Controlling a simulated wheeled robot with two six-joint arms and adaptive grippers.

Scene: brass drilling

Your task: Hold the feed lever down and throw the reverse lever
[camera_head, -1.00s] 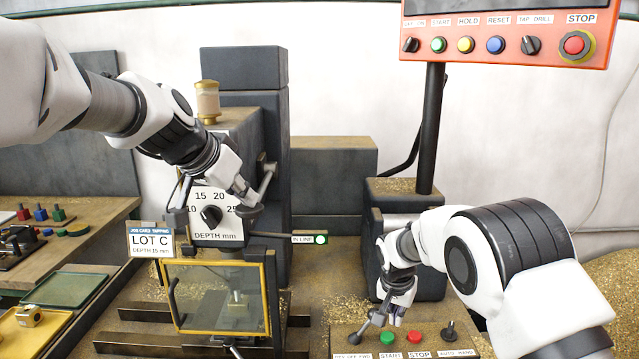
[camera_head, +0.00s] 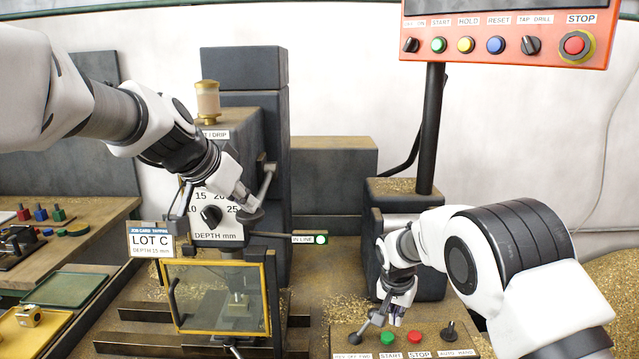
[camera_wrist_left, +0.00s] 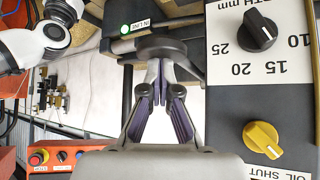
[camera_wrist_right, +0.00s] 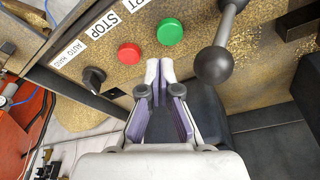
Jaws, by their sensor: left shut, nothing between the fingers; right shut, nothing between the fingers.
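The feed lever (camera_head: 266,183) is a grey rod on the right side of the drill head (camera_head: 237,130), slanting down to a dark round knob. My left gripper (camera_head: 247,206) is shut and empty with its tips at that knob (camera_wrist_left: 165,45); they look in contact. The reverse lever, with its dark ball knob (camera_head: 355,338), stands at the left end of the front control panel, above a partly covered REV OFF FWD label. My right gripper (camera_head: 396,317) is shut and empty. In the right wrist view its tips (camera_wrist_right: 160,68) are left of the ball knob (camera_wrist_right: 214,64), apart from it.
Green START (camera_head: 387,338) and red STOP (camera_head: 414,337) buttons and a black selector (camera_head: 449,331) sit close to my right gripper. A yellow-framed guard (camera_head: 268,300) covers the workpiece. A green IN LINE lamp (camera_head: 320,239) sticks out right of the head. An orange pendant (camera_head: 505,48) hangs at upper right.

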